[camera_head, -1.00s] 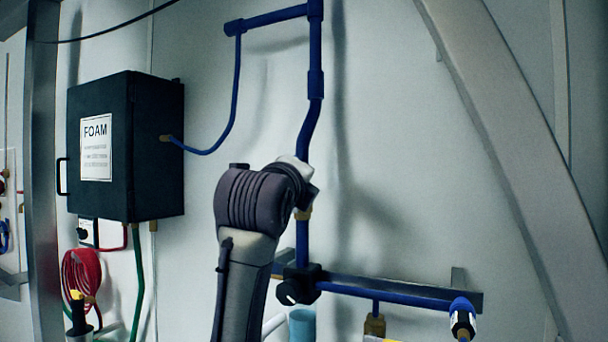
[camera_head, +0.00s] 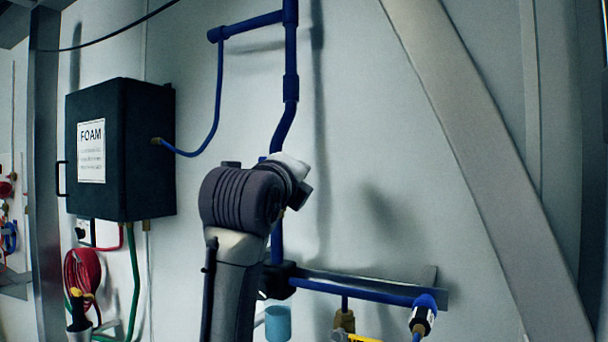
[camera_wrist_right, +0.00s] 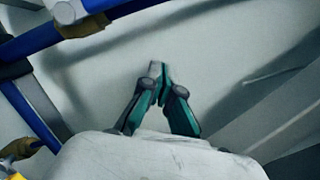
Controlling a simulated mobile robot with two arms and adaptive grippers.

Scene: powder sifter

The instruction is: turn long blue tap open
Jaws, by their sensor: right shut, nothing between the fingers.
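Blue pipework (camera_head: 291,50) runs down the wall in the head view to a dark valve block (camera_head: 278,281). From there a blue pipe (camera_head: 350,290) runs right to a blue-capped fitting with a black and white body (camera_head: 424,312). I cannot tell for sure which part is the long blue tap. My right arm stands before the vertical pipe and hides part of it; its gripper is hidden there. In the right wrist view my right gripper (camera_wrist_right: 157,72) is shut and empty, apart from the blue pipe (camera_wrist_right: 125,10) with a brass fitting at upper left. My left gripper is out of view.
A black FOAM box (camera_head: 140,150) hangs on the wall at left, with a red hose coil (camera_head: 82,270) below. A light blue cylinder (camera_head: 278,323) sits below the valve block. A broad diagonal beam (camera_head: 480,160) closes off the right. The wall between pipe and beam is clear.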

